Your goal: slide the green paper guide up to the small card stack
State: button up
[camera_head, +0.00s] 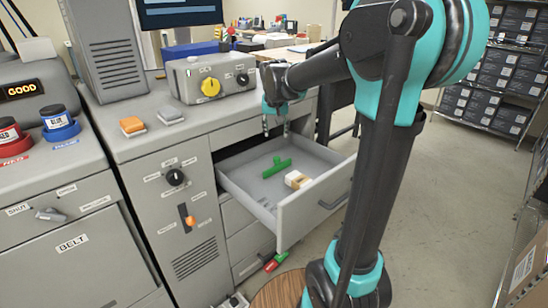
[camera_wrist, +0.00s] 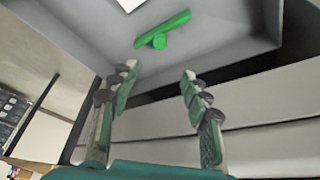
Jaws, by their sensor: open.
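The green paper guide (camera_head: 276,167) lies in the open grey drawer (camera_head: 246,153), toward its back. It is a bar with a short round knob, also seen in the wrist view (camera_wrist: 163,29). The small card stack (camera_head: 297,179) sits in the drawer nearer the front panel, a gap away from the guide. A white edge, probably the stack, shows at the top of the wrist view (camera_wrist: 130,4). My gripper (camera_wrist: 160,72) is open and empty, its fingers apart and short of the guide. In the head view my gripper (camera_head: 275,118) hangs above the back of the drawer.
The counter with a control box (camera_head: 210,79) stands over the back of the drawer. The drawer's front panel (camera_head: 314,205) and side walls rise around its floor. A red and green object (camera_head: 276,262) lies low beside the cabinet. Shelves with boxes (camera_head: 500,80) stand at right.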

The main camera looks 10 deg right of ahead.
aim_at(277, 158)
jog(key=x, duration=1.6)
jog(key=shift+d+f, duration=0.1)
jog(key=shift+f, duration=0.05)
grip_shut()
jog(key=shift+s, duration=0.1)
